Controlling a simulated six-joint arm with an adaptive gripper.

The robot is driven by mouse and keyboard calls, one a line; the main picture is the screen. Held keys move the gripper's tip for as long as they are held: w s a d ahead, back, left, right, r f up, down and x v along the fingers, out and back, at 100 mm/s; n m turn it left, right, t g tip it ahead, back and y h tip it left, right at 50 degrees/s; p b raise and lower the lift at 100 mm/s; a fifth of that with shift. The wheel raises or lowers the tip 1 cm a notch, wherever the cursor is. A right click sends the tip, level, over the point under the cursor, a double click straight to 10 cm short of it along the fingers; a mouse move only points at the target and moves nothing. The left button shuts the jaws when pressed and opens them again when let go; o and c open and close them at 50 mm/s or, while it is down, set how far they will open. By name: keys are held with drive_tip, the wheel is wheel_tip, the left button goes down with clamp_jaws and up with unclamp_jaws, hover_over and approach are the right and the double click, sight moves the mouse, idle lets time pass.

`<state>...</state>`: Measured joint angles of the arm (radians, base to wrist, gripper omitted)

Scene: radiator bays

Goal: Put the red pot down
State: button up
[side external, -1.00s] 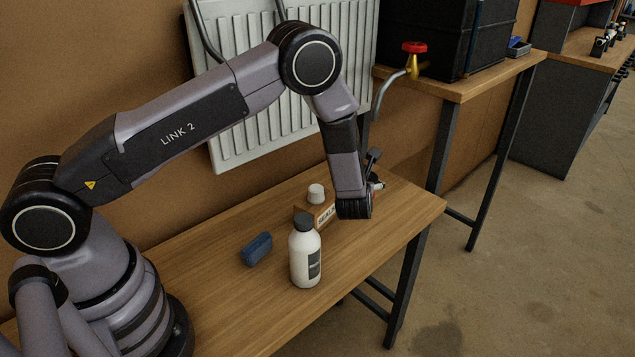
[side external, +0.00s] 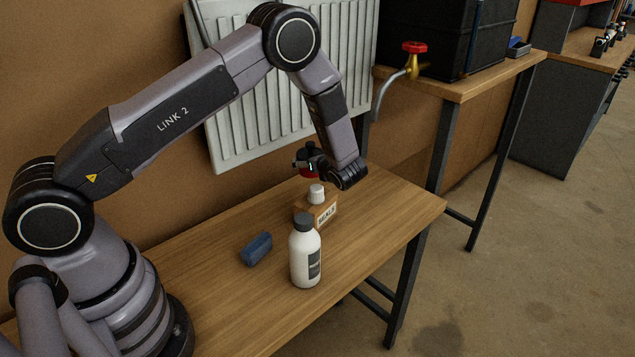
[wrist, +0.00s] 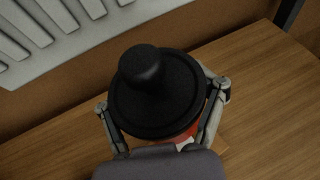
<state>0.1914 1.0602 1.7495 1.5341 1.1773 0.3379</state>
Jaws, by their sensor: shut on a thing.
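The red pot (wrist: 188,130) is between the fingers of my gripper (wrist: 160,118) in the wrist view. Its wide black lid with a round knob (wrist: 155,85) hides most of the red body. In the side external view the red pot (side external: 310,174) shows only as a red patch under my gripper (side external: 312,160), behind the box of seals and near the wall. My gripper is shut on the pot. Whether the pot's base touches the bench (side external: 375,210) is hidden.
A cardboard box marked SEALS (side external: 326,215) with a white-capped item (side external: 316,193) is in front of the pot. A radiator (side external: 275,90) hangs behind. The bench's right end is clear.

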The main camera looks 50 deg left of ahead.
drive_tip(key=shift+s+a+f+n+g, duration=0.1)
drive_tip(key=shift+a+n+g, duration=0.3)
drive_tip(key=shift+g, duration=0.1)
drive_tip(key=shift+w+a+f, duration=0.2)
drive_tip(key=shift+w, duration=0.05)
drive_tip(key=w+f, duration=0.1)
drive_tip(key=w, duration=0.1)
drive_tip(key=w+a+f, duration=0.1)
drive_tip(key=w, duration=0.2)
drive_tip(key=w+f, duration=0.1)
drive_tip(key=w, duration=0.1)
drive_tip(key=shift+w+a+f, duration=0.3)
drive_tip(key=shift+w, duration=0.1)
drive_tip(key=shift+c, duration=0.2)
hover_over(334, 185)
drive_tip(key=s, duration=0.1)
drive_tip(key=f, duration=0.4)
drive_tip(key=shift+s+d+f, duration=0.1)
drive_tip(key=shift+s+f, duration=0.1)
drive_tip(key=shift+w+f, duration=0.75)
drive_tip(key=shift+f, duration=1.5)
drive_tip(key=shift+f, duration=0.1)
drive_tip(key=o, duration=1.4)
